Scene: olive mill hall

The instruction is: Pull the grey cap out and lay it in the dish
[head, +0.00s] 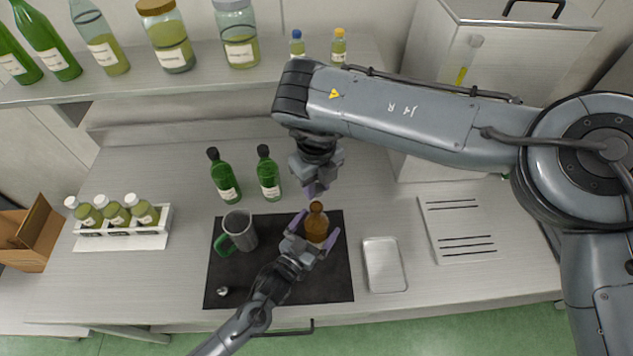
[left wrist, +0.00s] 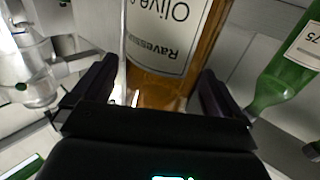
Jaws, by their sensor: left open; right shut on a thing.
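The amber bottle (head: 316,226) with a brown neck stands on the black mat (head: 330,285). My left gripper (head: 314,231) is open, with a finger on either side of the bottle. In the left wrist view the bottle's labelled body (left wrist: 165,40) is between the spread fingers, with gaps beside it. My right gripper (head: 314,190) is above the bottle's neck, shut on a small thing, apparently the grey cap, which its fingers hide. The shallow metal dish (head: 384,265) lies right of the mat and looks empty.
A grey mug (head: 240,231) with a green handle and a small metal piece (head: 223,291) are on the mat. Two green bottles (head: 225,178) stand behind. A rack of small bottles (head: 120,228) is at left, a slotted plate (head: 460,230) at right. A shelf (head: 200,80) overhangs the back.

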